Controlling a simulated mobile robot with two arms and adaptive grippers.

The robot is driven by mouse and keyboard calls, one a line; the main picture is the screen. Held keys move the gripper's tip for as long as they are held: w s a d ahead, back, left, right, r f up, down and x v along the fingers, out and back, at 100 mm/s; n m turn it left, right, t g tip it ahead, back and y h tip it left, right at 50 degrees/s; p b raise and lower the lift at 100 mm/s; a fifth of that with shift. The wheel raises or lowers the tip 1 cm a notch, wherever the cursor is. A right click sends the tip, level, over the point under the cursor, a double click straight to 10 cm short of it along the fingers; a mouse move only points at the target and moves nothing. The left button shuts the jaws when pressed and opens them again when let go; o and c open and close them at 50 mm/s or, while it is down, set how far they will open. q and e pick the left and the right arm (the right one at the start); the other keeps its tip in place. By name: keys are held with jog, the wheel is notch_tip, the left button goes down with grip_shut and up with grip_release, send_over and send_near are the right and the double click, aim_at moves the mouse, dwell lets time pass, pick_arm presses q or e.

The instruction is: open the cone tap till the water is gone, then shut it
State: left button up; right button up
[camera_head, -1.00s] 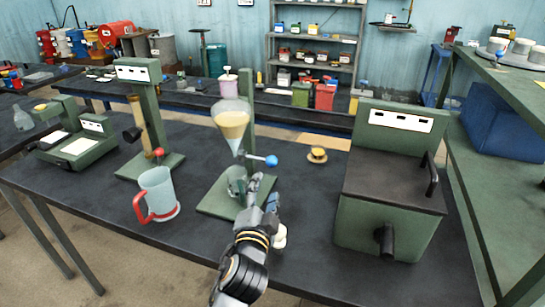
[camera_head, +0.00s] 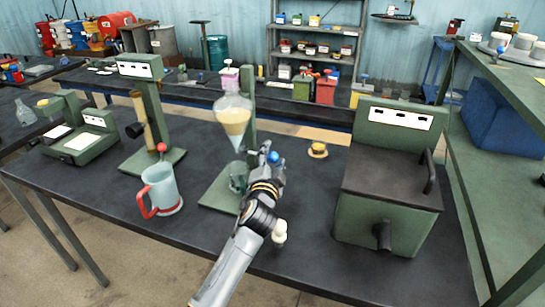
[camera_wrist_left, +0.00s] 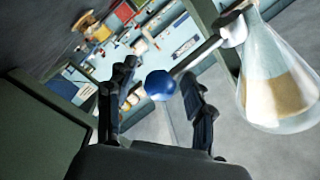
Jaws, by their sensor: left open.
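The cone (camera_head: 233,120) hangs on a green stand and holds a cloudy tan liquid; it also shows in the left wrist view (camera_wrist_left: 277,82). Its tap lever ends in a blue ball (camera_head: 273,157). In the left wrist view the blue ball (camera_wrist_left: 160,85) lies between the two fingers of my left gripper (camera_wrist_left: 162,108), with gaps at both sides. My left gripper (camera_head: 268,170) is open at the ball in the head view. A clear glass beaker (camera_head: 238,177) stands under the cone, partly hidden by my arm. My right gripper is not in view.
A pale jug with a red handle (camera_head: 160,190) stands left of the stand. A green box-shaped machine (camera_head: 388,185) with a side handle stands to the right. A small yellow-topped item (camera_head: 317,150) lies behind. The table front is clear.

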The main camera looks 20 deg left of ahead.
pick_arm(q)
jog(key=c, duration=0.4)
grip_shut()
